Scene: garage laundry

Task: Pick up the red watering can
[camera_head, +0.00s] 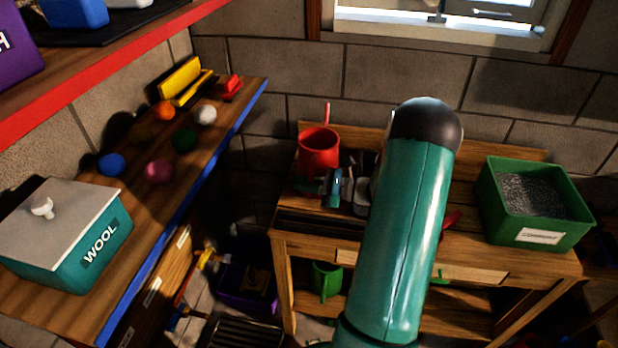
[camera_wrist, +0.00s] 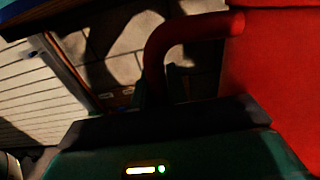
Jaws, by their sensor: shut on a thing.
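The red watering can (camera_head: 318,150) is at the left end of the wooden workbench, upright, with its thin spout pointing up. I cannot tell whether its base touches the bench top. My gripper (camera_head: 335,186) is at the near side of the can, partly behind my teal arm. In the wrist view, the can's red body (camera_wrist: 280,80) fills the right side and its curved handle (camera_wrist: 165,50) runs down behind the dark gripper edge. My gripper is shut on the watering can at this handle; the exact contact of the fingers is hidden.
The wooden workbench (camera_head: 540,258) carries a green bin (camera_head: 535,222) of grey grains at the right. A green can (camera_head: 327,278) sits on its lower shelf. At the left, a blue-edged shelf (camera_head: 170,205) holds a teal WOOL box (camera_head: 75,240) and several coloured balls. A window is behind.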

